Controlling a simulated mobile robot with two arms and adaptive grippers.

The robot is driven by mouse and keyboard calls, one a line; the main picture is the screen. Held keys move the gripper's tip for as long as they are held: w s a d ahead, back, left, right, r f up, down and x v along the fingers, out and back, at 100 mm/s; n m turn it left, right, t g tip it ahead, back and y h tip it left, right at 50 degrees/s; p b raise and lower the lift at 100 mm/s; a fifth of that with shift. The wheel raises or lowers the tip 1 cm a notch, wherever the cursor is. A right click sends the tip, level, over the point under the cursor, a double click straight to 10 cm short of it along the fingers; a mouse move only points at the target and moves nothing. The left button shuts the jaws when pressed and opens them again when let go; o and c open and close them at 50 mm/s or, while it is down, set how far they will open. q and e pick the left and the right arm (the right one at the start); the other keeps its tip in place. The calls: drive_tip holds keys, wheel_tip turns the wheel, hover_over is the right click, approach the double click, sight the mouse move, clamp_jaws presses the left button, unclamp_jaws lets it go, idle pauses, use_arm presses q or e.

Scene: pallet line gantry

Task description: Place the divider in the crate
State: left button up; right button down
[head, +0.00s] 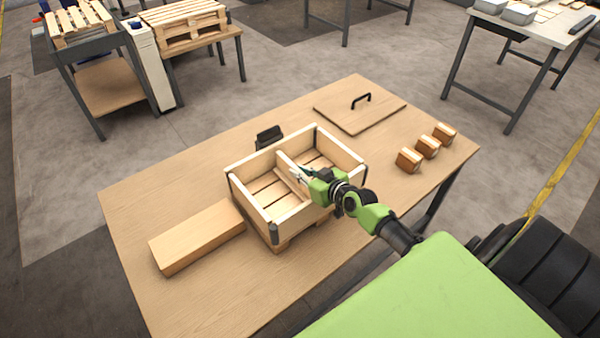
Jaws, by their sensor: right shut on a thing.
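The wooden crate (259,206) with dark corner posts stands in the middle of the table, open at the top. The divider (288,168), a light wooden board, stands upright across the middle of the crate, between its two halves. My right gripper (300,176) is shut on the divider at its near part, at about the height of the crate's rim. The gripper covers some of the divider, and I cannot tell whether its lower edge touches the crate's floor. My left gripper is not in view.
A long wooden block (197,238) lies left of the crate. A small black object (269,137) stands behind it. A flat lid (358,105) with a black handle lies at the back right, near three small wooden blocks (428,147).

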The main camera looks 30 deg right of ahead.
drive_tip(key=shift+f, duration=0.25)
drive_tip(key=c, duration=2)
unclamp_jaws()
drive_tip(key=shift+s+f, duration=0.1)
drive_tip(key=shift+s, duration=0.05)
drive_tip(key=shift+c, duration=0.2)
drive_tip(key=shift+a+f, duration=0.1)
drive_tip(key=shift+r, duration=0.2)
drive_tip(key=shift+r+p, duration=0.4)
drive_tip(key=shift+p, duration=0.25)
drive_tip(key=v, duration=1.2)
drive_tip(key=shift+r, duration=0.25)
